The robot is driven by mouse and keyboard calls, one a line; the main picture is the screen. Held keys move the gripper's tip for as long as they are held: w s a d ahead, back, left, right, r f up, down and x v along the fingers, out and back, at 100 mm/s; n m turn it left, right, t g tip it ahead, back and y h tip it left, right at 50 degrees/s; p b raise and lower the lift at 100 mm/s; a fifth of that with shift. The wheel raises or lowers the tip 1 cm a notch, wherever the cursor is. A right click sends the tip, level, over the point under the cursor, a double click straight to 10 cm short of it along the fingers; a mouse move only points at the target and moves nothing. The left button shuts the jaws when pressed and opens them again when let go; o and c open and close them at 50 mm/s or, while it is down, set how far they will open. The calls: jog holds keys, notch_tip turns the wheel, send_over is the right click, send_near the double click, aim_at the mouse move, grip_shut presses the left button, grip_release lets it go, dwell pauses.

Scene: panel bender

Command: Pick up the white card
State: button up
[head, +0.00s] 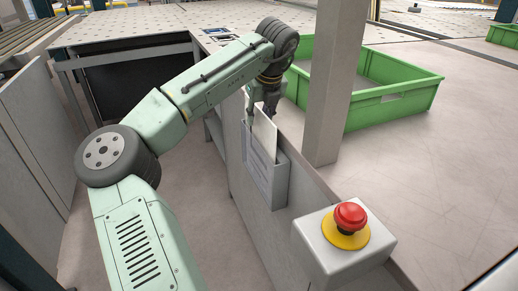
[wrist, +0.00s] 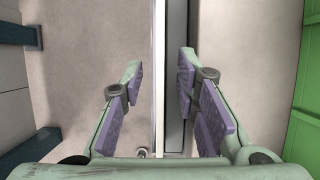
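The white card (head: 264,132) stands upright, its upper part sticking out of a grey holder (head: 281,180) on the side of a low grey panel. My gripper (head: 262,108) is at the card's top edge, pointing down. In the wrist view the card shows edge-on as a thin pale line (wrist: 158,60) between the two fingers of my gripper (wrist: 159,80). The fingers are apart, with a visible gap between each pad and the card. The card's lower part is hidden in the holder.
A grey post (head: 335,85) rises just right of my gripper. A green crate (head: 395,100) lies behind it. A box with a red emergency button (head: 350,216) stands in front. A perforated table (head: 130,25) is at the back. Floor left of the panel is clear.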

jog(key=shift+c, duration=0.2)
grip_shut()
dwell(0.4)
